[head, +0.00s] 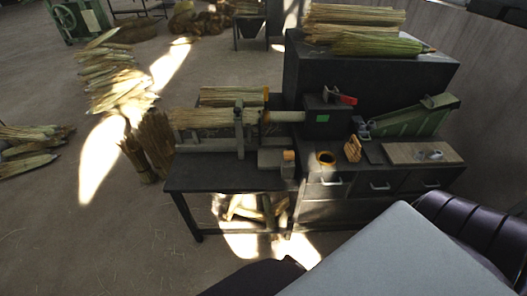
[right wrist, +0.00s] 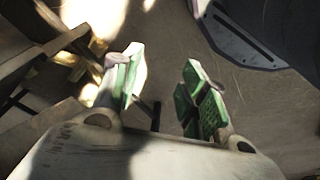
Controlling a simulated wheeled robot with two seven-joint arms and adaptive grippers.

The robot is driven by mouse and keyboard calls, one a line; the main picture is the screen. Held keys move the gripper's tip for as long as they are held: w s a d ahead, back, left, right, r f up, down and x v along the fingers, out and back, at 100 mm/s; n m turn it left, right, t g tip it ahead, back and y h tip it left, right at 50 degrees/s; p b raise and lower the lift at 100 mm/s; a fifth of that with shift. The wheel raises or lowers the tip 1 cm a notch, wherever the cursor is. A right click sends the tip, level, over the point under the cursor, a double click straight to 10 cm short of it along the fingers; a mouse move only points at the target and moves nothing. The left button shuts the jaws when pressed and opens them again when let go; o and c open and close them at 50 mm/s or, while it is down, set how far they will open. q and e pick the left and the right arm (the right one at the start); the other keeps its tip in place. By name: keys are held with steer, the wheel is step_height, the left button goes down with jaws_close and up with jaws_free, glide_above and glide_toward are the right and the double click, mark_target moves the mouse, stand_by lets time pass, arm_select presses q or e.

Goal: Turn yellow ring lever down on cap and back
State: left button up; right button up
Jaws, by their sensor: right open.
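In the head view, a winding machine stands on the dark bench with a broom bundle (head: 203,117) lying in it. A yellow ring (head: 266,117) sits around the machine's shaft at the bundle's right end. A second yellow-orange ring (head: 325,158) rims a dark round piece on the cabinet top. I cannot tell which ring is the lever, and the cap is not clear. In the right wrist view, my right gripper (right wrist: 164,88) is open with green-padded fingers and nothing between them. It points at the floor, apart from the bench. My left gripper is not in view.
A dark motor box (head: 326,118) with a red lever (head: 347,100) stands right of the shaft. A green sloped tool (head: 412,118) and a wooden board (head: 420,153) lie farther right. Straw bundles (head: 365,30) lie on the tall cabinet.

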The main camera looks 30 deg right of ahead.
steer(key=w+d+r+t+b, duration=0.1)
steer(key=w+r, duration=0.4)
steer(key=r, duration=0.3)
steer(key=w+d+r+m+t+b, duration=0.1)
steer(key=w+r, duration=0.3)
steer(key=r, duration=0.4)
steer(key=w+d+r+t+b, duration=0.1)
steer(key=w+r, duration=0.4)
steer(key=r, duration=0.2)
steer(key=w+d+r+m+t+h, duration=0.2)
steer(key=w+d+r+t+h, duration=0.1)
steer(key=w+d+r, duration=0.4)
steer(key=w+d+r+m+t+h, duration=0.2)
steer(key=w+d+r, duration=0.5)
steer(key=w+r, duration=0.6)
steer(key=w+d+r+m+t+h, duration=0.3)
steer(key=w+d+r, duration=0.4)
steer(key=w+r, duration=0.3)
steer(key=shift+w+d+r+t+h, duration=0.2)
steer(key=shift+w+d+t+h, duration=0.3)
steer(key=shift+w+t, duration=1.05)
steer(key=shift+w+a+g, duration=0.1)
steer(key=shift+w+g, duration=0.25)
steer(key=shift+w, duration=0.05)
steer(key=shift+w+b, duration=0.1)
steer(key=shift+b, duration=0.2)
